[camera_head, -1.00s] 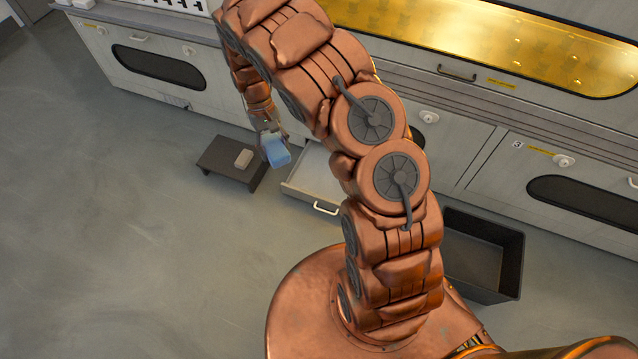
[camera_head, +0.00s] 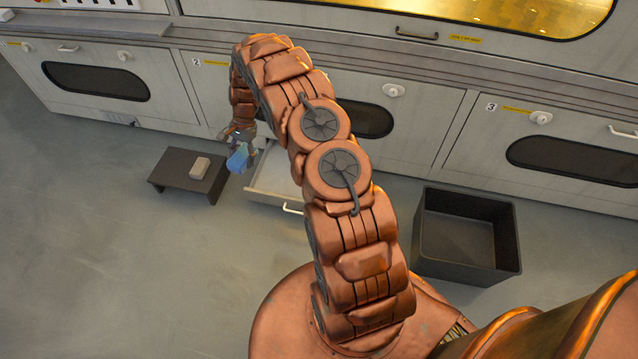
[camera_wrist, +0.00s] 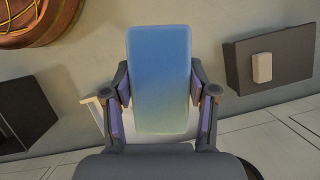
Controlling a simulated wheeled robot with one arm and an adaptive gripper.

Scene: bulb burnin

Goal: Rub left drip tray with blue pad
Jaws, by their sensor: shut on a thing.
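My gripper (camera_head: 238,147) is shut on the blue pad (camera_head: 236,160). In the wrist view the pad (camera_wrist: 160,75) stands upright between the two fingers, its lower part paler. A pulled-out pale drawer (camera_head: 273,172), which looks like the left drip tray, sticks out low from the cabinet front. The pad appears above and beside its left edge in the head view; I see no clear contact. In the wrist view part of the tray (camera_wrist: 107,121) shows behind the gripper and pad, which hide much of it. My arm covers the tray's right side in the head view.
A low dark stand (camera_head: 172,170) with a beige block (camera_head: 200,167) on it is left of the tray. An open black bin (camera_head: 428,262) stands on the floor to the right. Cabinet fronts line the back. The floor at left is clear.

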